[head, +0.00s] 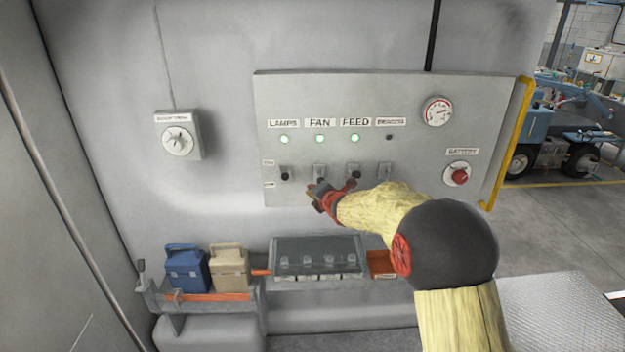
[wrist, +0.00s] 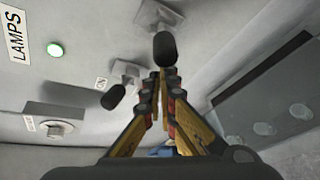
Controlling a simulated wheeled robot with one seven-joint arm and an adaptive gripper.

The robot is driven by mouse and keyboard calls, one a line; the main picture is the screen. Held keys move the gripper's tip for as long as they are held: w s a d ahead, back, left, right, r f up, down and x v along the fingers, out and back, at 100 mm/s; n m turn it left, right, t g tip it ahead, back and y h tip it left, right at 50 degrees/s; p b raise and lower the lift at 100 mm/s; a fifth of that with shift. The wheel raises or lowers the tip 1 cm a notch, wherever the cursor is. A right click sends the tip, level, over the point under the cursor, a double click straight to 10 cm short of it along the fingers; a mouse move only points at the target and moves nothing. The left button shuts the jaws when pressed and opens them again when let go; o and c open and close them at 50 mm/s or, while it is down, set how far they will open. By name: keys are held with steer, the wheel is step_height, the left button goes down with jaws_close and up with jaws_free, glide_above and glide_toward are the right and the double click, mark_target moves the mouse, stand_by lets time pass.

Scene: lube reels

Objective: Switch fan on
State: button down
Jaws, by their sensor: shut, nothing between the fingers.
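The grey control panel (head: 400,150) carries a row of toggle switches under labels LAMPS, FAN, FEED and a fourth. The fan switch (head: 319,171) is second from the left; its black lever also shows in the wrist view (wrist: 165,48). The green light (head: 320,139) under the FAN label is lit. My gripper (head: 313,189) is shut and empty, just below the fan switch. In the wrist view its fingertips (wrist: 162,76) are close under the lever's end; I cannot tell whether they touch.
The lamps switch (wrist: 115,96) is close to the left of my fingers. The feed switch (head: 353,170) is to the right. A red battery knob (head: 459,177) sits at the panel's right. Below are a shelf with blue (head: 186,268) and beige (head: 229,268) cans and a clear-covered box (head: 317,258).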

steer(key=shift+r+g+p, duration=0.7)
steer(key=shift+r+p, duration=0.05)
steer(key=shift+p, duration=1.35)
steer(key=shift+w+r+p, duration=0.1)
steer(key=shift+r+p, duration=0.15)
steer(key=shift+p, duration=0.35)
steer(key=shift+f, duration=0.15)
steer(key=shift+r+p, duration=0.6)
steer(key=shift+r, duration=0.2)
